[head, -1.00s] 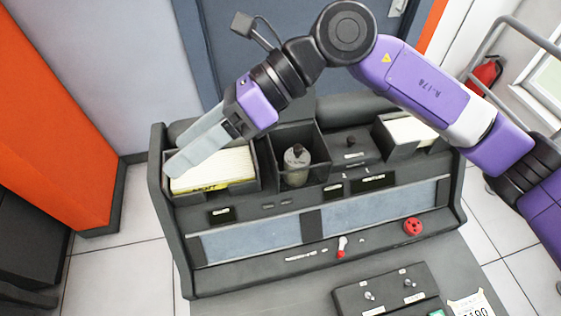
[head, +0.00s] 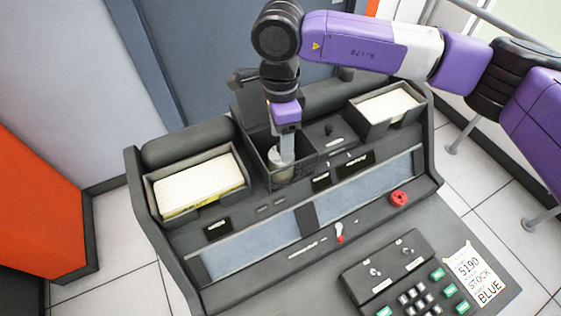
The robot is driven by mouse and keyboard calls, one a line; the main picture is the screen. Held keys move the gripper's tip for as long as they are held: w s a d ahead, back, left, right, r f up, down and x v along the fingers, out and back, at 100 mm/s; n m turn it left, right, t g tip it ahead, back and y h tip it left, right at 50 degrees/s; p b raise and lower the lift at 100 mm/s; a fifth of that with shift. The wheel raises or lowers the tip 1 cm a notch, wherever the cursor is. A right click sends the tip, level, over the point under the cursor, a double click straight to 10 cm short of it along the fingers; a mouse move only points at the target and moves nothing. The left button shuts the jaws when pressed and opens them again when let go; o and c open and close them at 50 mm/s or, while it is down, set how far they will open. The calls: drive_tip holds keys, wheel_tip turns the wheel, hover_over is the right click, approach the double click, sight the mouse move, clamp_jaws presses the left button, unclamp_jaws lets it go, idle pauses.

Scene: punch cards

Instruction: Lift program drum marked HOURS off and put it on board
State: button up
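The program drum (head: 279,166) is a pale grey cylinder standing in the dark open well (head: 305,162) at the middle of the machine's top. Its HOURS marking cannot be read. My gripper (head: 286,156) points straight down into the well, with its fingers at the top of the drum. The near finger covers part of the drum, so I cannot tell whether the fingers are closed on it. No board is clearly identifiable in view.
A card hopper (head: 202,186) with cream cards stands left of the well, another (head: 387,106) to the right. In front are a blue-grey panel strip (head: 250,246), a red knob (head: 399,198), a keypad (head: 412,296) and a paper note (head: 469,274).

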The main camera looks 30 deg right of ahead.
drive_tip(key=shift+f+p, duration=0.9)
drive_tip(key=shift+f, duration=1.95)
drive_tip(key=shift+c, duration=0.2)
clamp_jaws()
drive_tip(key=shift+r, duration=0.1)
wheel_tip(320, 180, up, 34)
drive_tip(key=p, duration=0.4)
drive_tip(key=shift+r, duration=0.2)
idle(0.5)
